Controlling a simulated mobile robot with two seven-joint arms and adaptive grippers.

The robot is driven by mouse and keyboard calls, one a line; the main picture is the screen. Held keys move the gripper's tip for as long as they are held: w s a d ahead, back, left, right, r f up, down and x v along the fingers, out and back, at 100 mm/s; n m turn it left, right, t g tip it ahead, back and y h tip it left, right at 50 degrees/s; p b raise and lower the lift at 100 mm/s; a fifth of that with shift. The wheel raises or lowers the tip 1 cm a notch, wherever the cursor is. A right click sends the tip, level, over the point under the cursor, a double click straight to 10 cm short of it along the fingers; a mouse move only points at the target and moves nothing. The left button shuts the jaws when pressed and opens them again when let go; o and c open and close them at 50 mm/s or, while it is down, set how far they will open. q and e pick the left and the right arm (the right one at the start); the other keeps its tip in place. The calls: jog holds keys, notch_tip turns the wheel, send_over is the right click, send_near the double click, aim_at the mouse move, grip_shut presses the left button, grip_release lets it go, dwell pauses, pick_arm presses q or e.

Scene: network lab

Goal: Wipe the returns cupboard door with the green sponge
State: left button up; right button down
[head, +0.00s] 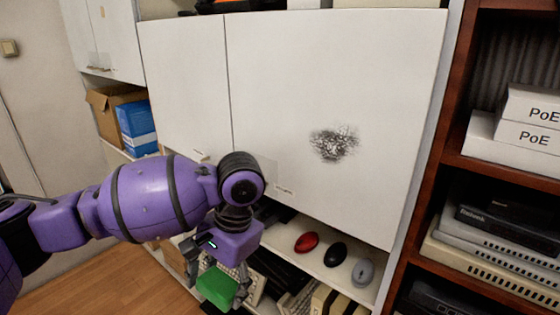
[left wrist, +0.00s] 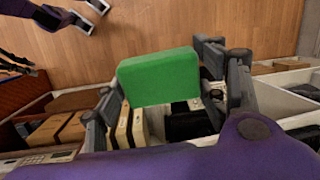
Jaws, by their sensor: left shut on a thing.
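The white cupboard door (head: 330,70) on the right bears a dark, scribbly smudge (head: 334,143) right of its middle. The green sponge (head: 216,288) hangs below the door, left of the smudge and apart from it. My left gripper (head: 222,272) points down and is shut on the sponge, which also shows between its fingers in the left wrist view (left wrist: 160,77). My left wrist hides part of the door's lower left edge. My right gripper (left wrist: 90,15) shows small at the top left of the left wrist view, with its fingertips apart and nothing between them.
Under the door, an open shelf (head: 318,262) holds red, black and grey mice. A brown rack (head: 470,170) with PoE boxes (head: 530,120) and network devices stands close on the right. A cardboard box (head: 105,120) and a blue box (head: 136,128) sit at left. Space before the smudge is clear.

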pick_arm(q)
jog(key=w+m, duration=0.1)
jog(key=w+d+r+m+y, duration=0.1)
jog(key=shift+d+r+m+t, duration=0.2)
jog(key=shift+d+m+t, duration=0.1)
jog(key=shift+t, duration=0.1)
jog(key=w+d+r+m+t+h, duration=0.25)
jog(key=r+m+t+h, duration=0.25)
jog(key=r+m, duration=0.25)
jog(key=w+d+r+m+t+h, duration=0.1)
jog(key=d+r+m+t+h, duration=0.3)
jog(key=r+m, duration=0.4)
jog(key=w+d+r+m+t+h, duration=0.2)
jog(key=r+m+t+h, duration=0.35)
jog(key=m, duration=0.45)
jog(key=x, duration=0.5)
jog(key=shift+w+d+r+b, duration=0.2)
jog(key=shift+w+b, duration=0.15)
jog(key=shift+w+d, duration=0.2)
jog(key=shift+r, duration=0.1)
